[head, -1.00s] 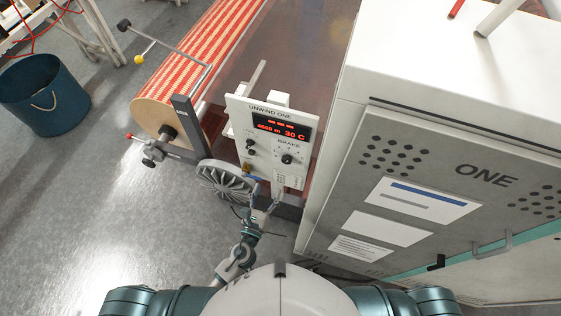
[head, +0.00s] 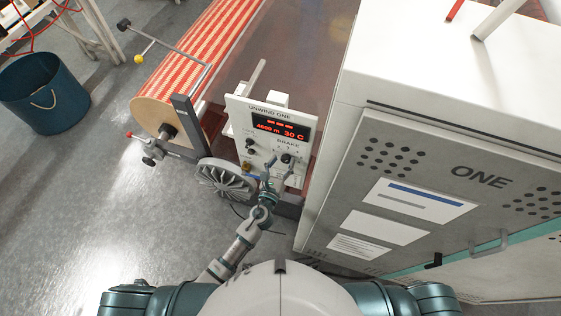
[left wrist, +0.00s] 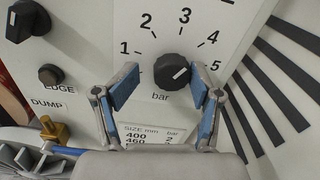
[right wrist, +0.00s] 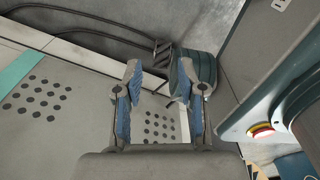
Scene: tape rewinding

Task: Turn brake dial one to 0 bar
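The brake dial (head: 287,158) is a black knob on the white UNWIND ONE panel (head: 243,118). In the left wrist view the brake dial (left wrist: 171,73) has a scale with 1 to 5 visible and "bar" below it. My left gripper (head: 277,163) is at the dial's front. In the left wrist view its fingers (left wrist: 163,88) are spread on either side of the dial, with gaps showing. My right gripper (right wrist: 154,85) is open and empty, facing the cabinet and floor.
A second black knob (left wrist: 28,20) and an EDGE button (left wrist: 48,74) lie left of the dial. A spoked handwheel (head: 226,181) is below left of the panel. The grey cabinet ONE (head: 430,190) stands close on the right. Open floor (head: 100,210) lies left.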

